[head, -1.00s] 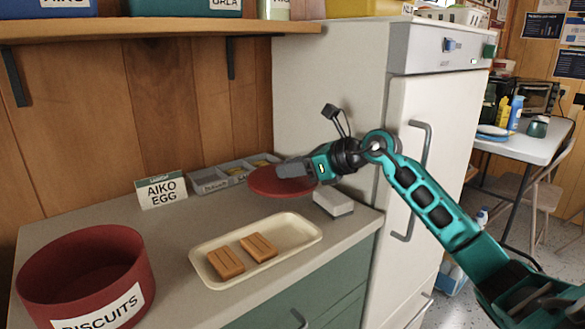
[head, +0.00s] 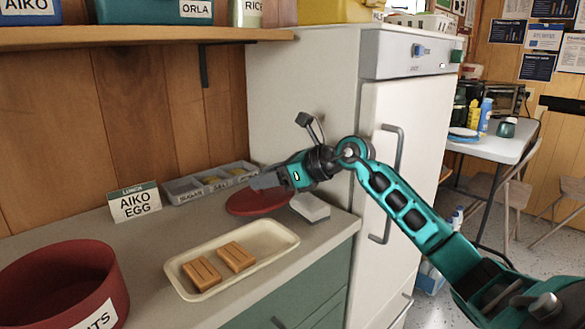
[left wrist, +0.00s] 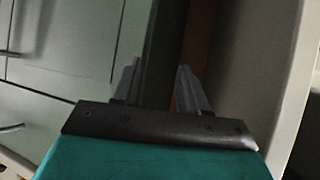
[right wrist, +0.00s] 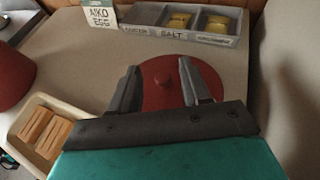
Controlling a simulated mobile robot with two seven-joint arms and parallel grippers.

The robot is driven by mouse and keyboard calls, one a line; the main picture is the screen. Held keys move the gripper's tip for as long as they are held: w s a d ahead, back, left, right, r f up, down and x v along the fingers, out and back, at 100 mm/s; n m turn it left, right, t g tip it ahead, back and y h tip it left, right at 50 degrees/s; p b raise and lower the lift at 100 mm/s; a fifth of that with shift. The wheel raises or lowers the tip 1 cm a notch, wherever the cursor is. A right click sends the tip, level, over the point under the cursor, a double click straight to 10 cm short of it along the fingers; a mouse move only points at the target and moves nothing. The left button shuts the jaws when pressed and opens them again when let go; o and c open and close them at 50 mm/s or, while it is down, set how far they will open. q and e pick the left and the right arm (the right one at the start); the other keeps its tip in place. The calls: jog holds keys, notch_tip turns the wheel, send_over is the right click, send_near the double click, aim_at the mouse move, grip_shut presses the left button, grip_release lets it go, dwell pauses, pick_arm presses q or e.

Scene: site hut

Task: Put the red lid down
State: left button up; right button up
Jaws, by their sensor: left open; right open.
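The red lid (head: 259,203) lies flat on the counter in the head view, behind the cream tray. It also shows in the right wrist view (right wrist: 186,88), with its small round knob facing up. My right gripper (head: 262,181) is just above the lid, open, its fingers apart on either side of the knob and not touching it. The red biscuit tin (head: 62,285) stands open at the front left of the counter. My left gripper (left wrist: 158,85) shows only in the left wrist view, open and empty, near green and pale cabinet panels.
A cream tray (head: 180,284) with two biscuits is in front of the lid. A grey compartment box (head: 184,191) and a lunch sign (head: 134,203) stand behind. A white block (head: 311,207) lies right of the lid, by the fridge (head: 300,90).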

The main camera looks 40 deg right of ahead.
jog(key=b+v, duration=0.1)
jog(key=v, duration=1.1)
jog(key=shift+r, duration=0.15)
jog(key=shift+s, duration=0.1)
